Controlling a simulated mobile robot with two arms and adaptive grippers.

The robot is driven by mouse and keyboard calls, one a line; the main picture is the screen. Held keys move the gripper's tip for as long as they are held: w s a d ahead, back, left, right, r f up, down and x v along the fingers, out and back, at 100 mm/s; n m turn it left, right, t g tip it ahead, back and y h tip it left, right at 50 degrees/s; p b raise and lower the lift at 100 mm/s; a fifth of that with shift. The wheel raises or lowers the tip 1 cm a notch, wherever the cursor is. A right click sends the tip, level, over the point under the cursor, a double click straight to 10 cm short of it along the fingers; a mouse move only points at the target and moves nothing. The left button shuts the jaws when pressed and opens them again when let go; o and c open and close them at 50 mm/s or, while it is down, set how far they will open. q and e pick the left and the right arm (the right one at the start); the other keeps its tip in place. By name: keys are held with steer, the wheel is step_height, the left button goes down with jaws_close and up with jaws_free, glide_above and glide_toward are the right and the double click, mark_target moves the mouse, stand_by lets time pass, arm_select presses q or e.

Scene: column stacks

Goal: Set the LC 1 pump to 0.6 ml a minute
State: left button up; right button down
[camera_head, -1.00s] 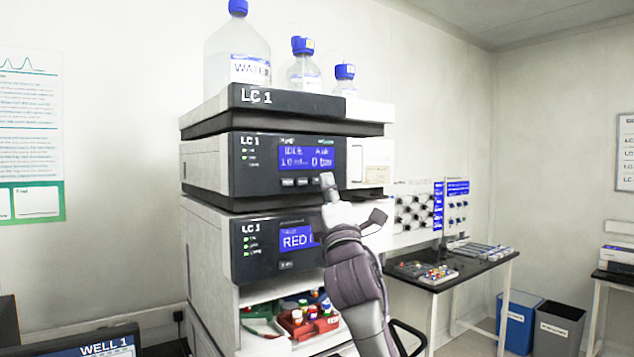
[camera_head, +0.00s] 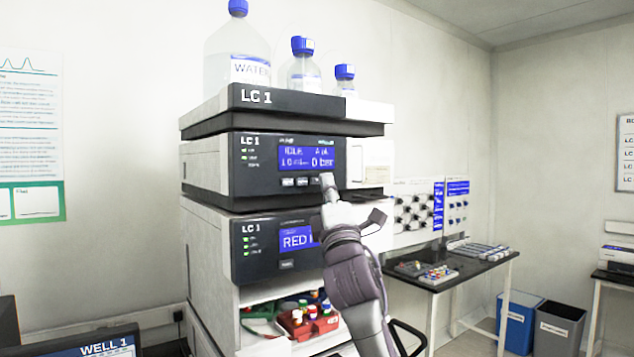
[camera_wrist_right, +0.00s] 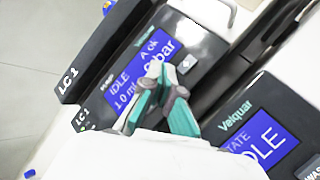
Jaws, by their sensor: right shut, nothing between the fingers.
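The LC 1 pump (camera_head: 250,166) is the upper module of the stack, with a blue display (camera_head: 308,157) that reads IDLE, a value starting 1.0, and 0 bar. The display also shows tilted in the right wrist view (camera_wrist_right: 124,86), reading IDLE and 1.0 with the rest partly hidden. A row of small buttons (camera_head: 288,182) sits below the display. My right gripper (camera_head: 327,182) is shut and empty, its tip at the right end of this row; I cannot tell whether it touches. Its teal fingers (camera_wrist_right: 163,76) cover part of the pump front. My left gripper is out of view.
Solvent bottles (camera_head: 238,58) stand on top. A side table (camera_head: 450,268) stands at the right.

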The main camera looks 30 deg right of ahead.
steer(key=shift+w+a+y, duration=0.1)
steer(key=shift+w+y, duration=0.2)
steer(key=shift+w, duration=0.05)
steer(key=shift+w, duration=0.4)
stand_by(0.6)
steer(key=shift+s, duration=0.85)
steer(key=s, duration=0.3)
steer(key=s+p, duration=0.1)
steer(key=s, duration=0.1)
steer(key=shift+d, duration=0.25)
stand_by(1.9)
